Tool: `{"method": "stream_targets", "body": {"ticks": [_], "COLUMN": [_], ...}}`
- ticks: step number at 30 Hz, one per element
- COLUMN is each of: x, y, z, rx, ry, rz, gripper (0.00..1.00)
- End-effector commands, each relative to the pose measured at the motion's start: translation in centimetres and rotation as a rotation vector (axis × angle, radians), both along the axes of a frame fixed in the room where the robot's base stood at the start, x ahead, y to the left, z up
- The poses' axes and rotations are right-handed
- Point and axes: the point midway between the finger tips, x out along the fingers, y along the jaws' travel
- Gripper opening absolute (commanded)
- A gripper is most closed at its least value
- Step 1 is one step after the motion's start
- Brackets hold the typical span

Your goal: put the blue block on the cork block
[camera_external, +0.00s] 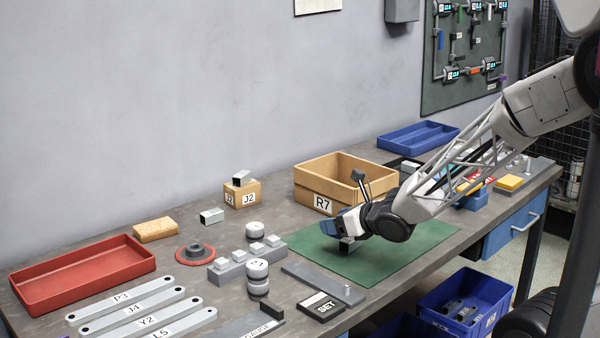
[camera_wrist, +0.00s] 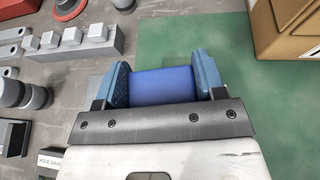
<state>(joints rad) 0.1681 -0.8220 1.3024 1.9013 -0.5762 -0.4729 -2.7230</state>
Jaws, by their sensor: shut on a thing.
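The blue block (camera_wrist: 163,84) sits between the two blue-padded fingers of my gripper (camera_wrist: 164,77) in the wrist view; the gripper is shut on it. In the external view my gripper (camera_external: 342,228) is low over the green mat, near its left part. There the block is hard to tell apart from the blue fingers. A tan, cork-like block (camera_external: 155,230) lies flat on the bench at the left, behind the red tray's right end and well away from my gripper. It does not show in the wrist view.
The green mat (camera_external: 425,238) lies under my gripper. A cardboard box R7 (camera_external: 313,193) stands behind it. Between gripper and cork-like block are a grey stepped bar (camera_external: 229,270), a red round base (camera_external: 184,255) and a tan J2 block (camera_external: 252,187). The red tray (camera_external: 125,248) is far left.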

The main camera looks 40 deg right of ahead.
Motion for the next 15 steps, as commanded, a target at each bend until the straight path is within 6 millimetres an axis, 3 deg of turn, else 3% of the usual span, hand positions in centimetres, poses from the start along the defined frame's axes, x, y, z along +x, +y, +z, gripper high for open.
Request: {"method": "stream_targets", "body": {"ticks": [15], "x": [4.2], "y": [2.9], "z": [2.5], "rx": [-0.001], "ry": [0.002], "rz": [0.139], "gripper": [0.36]}}
